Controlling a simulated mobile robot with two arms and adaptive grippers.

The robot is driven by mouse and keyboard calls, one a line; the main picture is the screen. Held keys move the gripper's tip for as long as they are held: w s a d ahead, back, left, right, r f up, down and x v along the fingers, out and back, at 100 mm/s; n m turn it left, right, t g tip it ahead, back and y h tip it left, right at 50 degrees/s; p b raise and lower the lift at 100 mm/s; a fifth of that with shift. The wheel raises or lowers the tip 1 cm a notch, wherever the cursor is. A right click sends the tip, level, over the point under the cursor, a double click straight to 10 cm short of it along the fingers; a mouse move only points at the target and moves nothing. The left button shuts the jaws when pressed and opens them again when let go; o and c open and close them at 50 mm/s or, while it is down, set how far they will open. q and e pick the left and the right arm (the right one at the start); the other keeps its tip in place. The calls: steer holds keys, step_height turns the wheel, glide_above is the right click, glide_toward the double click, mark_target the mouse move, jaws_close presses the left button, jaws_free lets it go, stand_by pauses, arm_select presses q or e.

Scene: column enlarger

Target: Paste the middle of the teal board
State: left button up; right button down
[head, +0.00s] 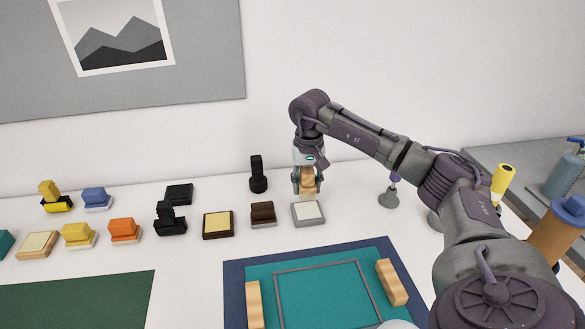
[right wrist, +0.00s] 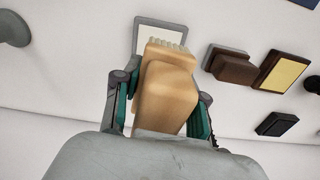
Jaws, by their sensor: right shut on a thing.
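The teal board (head: 318,300) lies on a dark blue mat (head: 234,290) at the front of the table, with a thin grey square outline on it. My right gripper (head: 307,181) is shut on a wooden paste brush (right wrist: 166,95). The brush points bristles-down, and its pale bristles are over or in a grey tray with a white inside (head: 308,213). The tray also shows in the right wrist view (right wrist: 146,36). I cannot tell whether the bristles touch the white. My left gripper is not in view.
Two wooden blocks (head: 391,282) (head: 254,304) lie on the teal board's sides. A brown stamp (head: 263,214), a yellow pad (head: 218,224) and a black stamp (head: 170,219) stand left of the tray. A green mat (head: 80,300) lies front left. Bare white table separates the tray and board.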

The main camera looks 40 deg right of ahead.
mark_target(307, 210)
steer(key=shift+d, duration=0.2)
steer(key=shift+s+f+b, duration=0.35)
steer(key=shift+f+b, duration=0.3)
steer(key=shift+b, duration=0.1)
step_height(307, 210, down, 3)
steer(key=shift+w+b, duration=0.15)
steer(key=shift+b, duration=0.9)
steer(key=shift+f+b, duration=0.45)
steer(key=shift+f, duration=0.1)
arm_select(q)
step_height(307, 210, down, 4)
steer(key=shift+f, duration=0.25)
arm_select(e)
steer(key=shift+f, duration=0.1)
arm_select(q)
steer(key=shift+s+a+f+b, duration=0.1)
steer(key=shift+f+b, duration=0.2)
arm_select(e)
steer(key=shift+a+f, duration=0.1)
steer(key=shift+f, duration=0.45)
